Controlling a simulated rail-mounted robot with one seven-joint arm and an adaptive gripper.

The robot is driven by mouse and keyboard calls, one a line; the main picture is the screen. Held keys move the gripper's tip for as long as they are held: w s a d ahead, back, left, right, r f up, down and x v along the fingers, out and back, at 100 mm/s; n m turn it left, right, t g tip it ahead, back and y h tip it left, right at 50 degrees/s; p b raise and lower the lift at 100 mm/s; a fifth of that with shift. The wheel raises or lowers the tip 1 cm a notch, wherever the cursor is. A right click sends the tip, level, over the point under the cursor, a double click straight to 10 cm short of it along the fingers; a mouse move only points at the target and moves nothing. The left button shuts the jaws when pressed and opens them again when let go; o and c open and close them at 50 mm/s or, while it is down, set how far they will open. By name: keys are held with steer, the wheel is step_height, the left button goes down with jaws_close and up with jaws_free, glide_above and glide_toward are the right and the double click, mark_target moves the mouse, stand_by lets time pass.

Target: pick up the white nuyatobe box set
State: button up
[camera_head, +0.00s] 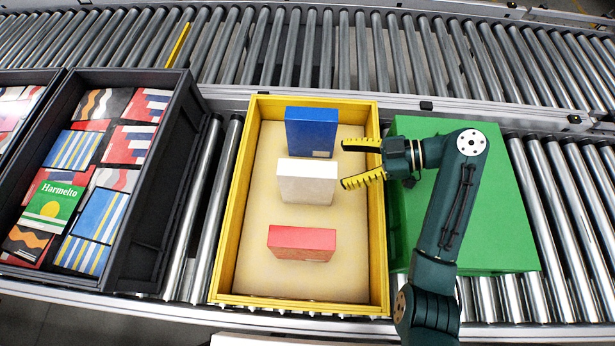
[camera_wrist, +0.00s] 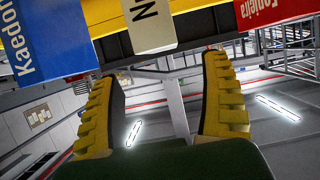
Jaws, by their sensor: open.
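The white box (camera_head: 306,181) stands in the middle of a yellow-rimmed crate (camera_head: 245,187), between a blue box (camera_head: 311,131) and a red box (camera_head: 302,242). In the wrist view the white box (camera_wrist: 149,22) shows dark lettering starting with "N", cut off by the top edge. My gripper (camera_head: 343,164) is open and empty, with its yellow fingers over the crate's right side pointing left. Its fingertips are just right of the white box, apart from it as far as I can tell. In the wrist view the white box lies ahead, between the fingers (camera_wrist: 163,65).
The blue box (camera_wrist: 45,40) and red box (camera_wrist: 263,10) flank the white one. A black crate (camera_head: 150,200) of patterned boxes, with a green "Harmelto" box (camera_head: 52,206), stands left. A green block (camera_head: 500,225) lies right, under my arm. Roller conveyors (camera_head: 300,50) run behind.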

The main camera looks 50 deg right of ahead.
mark_target(319, 169)
steer(key=x, duration=0.6)
steer(key=b+x, duration=0.1)
steer(key=x, duration=0.3)
steer(key=shift+s+f, duration=0.15)
steer(key=shift+f, duration=0.1)
steer(key=c, duration=1.3)
